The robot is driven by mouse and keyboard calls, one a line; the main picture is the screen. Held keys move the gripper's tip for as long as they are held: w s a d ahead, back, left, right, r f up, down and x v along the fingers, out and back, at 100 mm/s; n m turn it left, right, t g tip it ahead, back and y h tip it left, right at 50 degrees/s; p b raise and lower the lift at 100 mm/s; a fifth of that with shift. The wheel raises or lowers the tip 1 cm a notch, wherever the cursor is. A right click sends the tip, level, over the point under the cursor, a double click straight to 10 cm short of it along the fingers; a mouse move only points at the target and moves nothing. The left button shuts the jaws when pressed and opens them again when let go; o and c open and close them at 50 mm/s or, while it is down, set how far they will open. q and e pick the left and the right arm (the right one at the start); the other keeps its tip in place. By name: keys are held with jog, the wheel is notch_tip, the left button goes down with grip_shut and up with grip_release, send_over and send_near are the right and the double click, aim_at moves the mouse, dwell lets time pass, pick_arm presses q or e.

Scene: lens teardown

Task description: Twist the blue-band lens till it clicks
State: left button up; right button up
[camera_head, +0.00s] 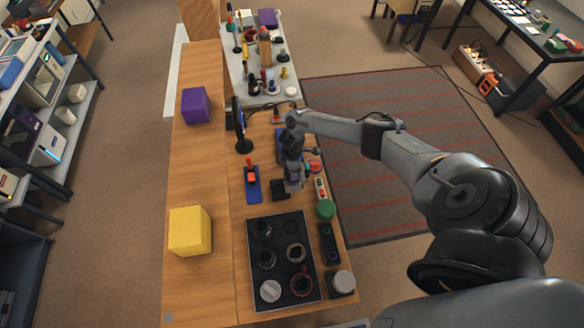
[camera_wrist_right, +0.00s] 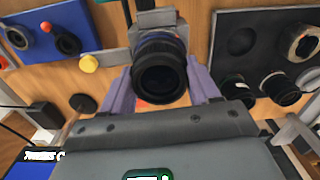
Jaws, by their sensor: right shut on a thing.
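The blue-band lens (camera_wrist_right: 160,72) is a black barrel with a blue ring near its far end, seated against a grey mount (camera_wrist_right: 152,20) in the right wrist view. My right gripper (camera_wrist_right: 160,84) is shut on it, with one purple finger on each side of the barrel. In the head view my right gripper (camera_head: 293,181) points down at the workbench beside a small black block (camera_head: 280,190); the lens is mostly hidden there. Whether the lens is fully seated in the mount cannot be told. My left gripper is not in view.
A dark tray (camera_head: 280,239) with several lens parts lies on the near bench. A blue board (camera_head: 253,192), a green cap (camera_head: 326,209) and a dark monitor (camera_head: 241,128) stand around the gripper. A yellow cube (camera_head: 190,231) and purple cube (camera_head: 196,105) sit left.

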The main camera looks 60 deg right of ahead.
dwell(0.4)
jog(key=shift+m+p, duration=0.4)
jog(key=shift+m, duration=0.2)
grip_shut()
jog(key=o, duration=1.3)
grip_release()
notch_tip(320, 180, up, 11)
jog(key=shift+f, duration=0.1)
